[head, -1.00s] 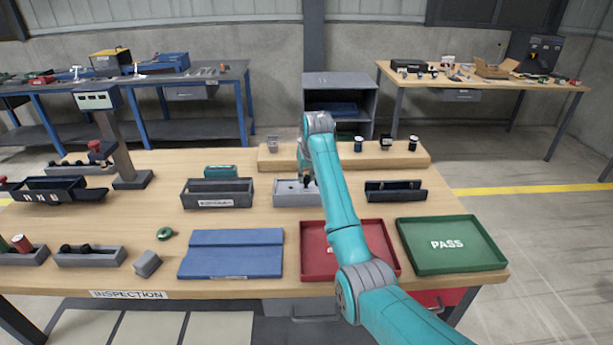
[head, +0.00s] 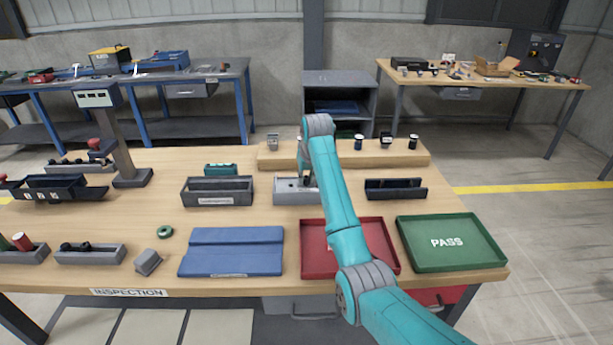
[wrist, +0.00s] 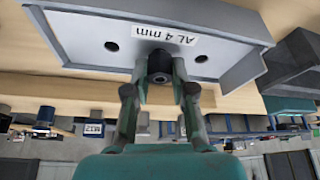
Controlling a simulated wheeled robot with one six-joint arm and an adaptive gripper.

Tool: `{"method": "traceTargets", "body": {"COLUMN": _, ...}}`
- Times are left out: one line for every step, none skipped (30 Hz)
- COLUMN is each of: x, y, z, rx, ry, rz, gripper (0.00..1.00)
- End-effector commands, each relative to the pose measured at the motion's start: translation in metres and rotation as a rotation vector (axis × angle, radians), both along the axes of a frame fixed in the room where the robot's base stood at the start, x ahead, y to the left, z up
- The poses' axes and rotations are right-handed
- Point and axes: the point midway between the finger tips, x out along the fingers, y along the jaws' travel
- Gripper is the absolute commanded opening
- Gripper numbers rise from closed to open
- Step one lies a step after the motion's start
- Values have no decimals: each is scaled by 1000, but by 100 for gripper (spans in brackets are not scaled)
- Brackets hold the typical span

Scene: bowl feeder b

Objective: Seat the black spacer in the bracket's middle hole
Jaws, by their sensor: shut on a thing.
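The grey bracket (head: 285,191) lies on the bench in the head view, partly hidden by my arm. The wrist view shows its pale face (wrist: 90,31) with an "AL 4 mm" label and one open hole on each side. My gripper (wrist: 160,80) is shut on the black spacer (wrist: 160,62), between its two fingertips. The spacer is at the middle of the bracket, between the two open holes, and covers the middle hole's place. I cannot tell whether it is in the hole or just above it. In the head view the spacer is too small to make out clearly.
A dark grey bin (head: 217,201) stands left of the bracket and a black slotted holder (head: 396,196) right of it. A wooden riser (head: 345,161) with small parts is behind. A red tray (head: 316,266), green PASS tray (head: 455,262) and blue mat (head: 232,263) lie in front.

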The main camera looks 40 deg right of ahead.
Motion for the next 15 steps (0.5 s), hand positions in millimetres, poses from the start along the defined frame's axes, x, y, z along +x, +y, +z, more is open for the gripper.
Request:
{"method": "traceTargets", "body": {"x": 0, "y": 0, "z": -1, "rx": 0, "ry": 0, "rz": 0, "gripper": 0}}
{"method": "traceTargets", "body": {"x": 0, "y": 0, "z": -2, "rx": 0, "ry": 0, "rz": 0, "gripper": 0}}
{"method": "traceTargets", "body": {"x": 0, "y": 0, "z": -2, "rx": 0, "ry": 0, "rz": 0, "gripper": 0}}
{"method": "traceTargets", "body": {"x": 0, "y": 0, "z": -3, "rx": 0, "ry": 0, "rz": 0, "gripper": 0}}
{"method": "traceTargets", "body": {"x": 0, "y": 0, "z": -3, "rx": 0, "ry": 0, "rz": 0, "gripper": 0}}
{"method": "traceTargets", "body": {"x": 0, "y": 0, "z": -3, "rx": 0, "ry": 0, "rz": 0, "gripper": 29}}
{"method": "traceTargets", "body": {"x": 0, "y": 0, "z": -3, "rx": 0, "ry": 0, "rz": 0, "gripper": 37}}
{"method": "traceTargets", "body": {"x": 0, "y": 0, "z": -3, "rx": 0, "ry": 0, "rz": 0, "gripper": 44}}
{"method": "traceTargets", "body": {"x": 0, "y": 0, "z": -3, "rx": 0, "ry": 0, "rz": 0, "gripper": 53}}
{"method": "traceTargets", "body": {"x": 0, "y": 0, "z": -3, "rx": 0, "ry": 0, "rz": 0, "gripper": 53}}
{"method": "traceTargets", "body": {"x": 0, "y": 0, "z": -3, "rx": 0, "ry": 0, "rz": 0, "gripper": 53}}
{"method": "traceTargets", "body": {"x": 0, "y": 0, "z": -3, "rx": 0, "ry": 0, "rz": 0, "gripper": 53}}
{"method": "traceTargets", "body": {"x": 0, "y": 0, "z": -3, "rx": 0, "ry": 0, "rz": 0, "gripper": 53}}
{"method": "traceTargets", "body": {"x": 0, "y": 0, "z": -3, "rx": 0, "ry": 0, "rz": 0, "gripper": 53}}
{"method": "traceTargets", "body": {"x": 0, "y": 0, "z": -3, "rx": 0, "ry": 0, "rz": 0, "gripper": 53}}
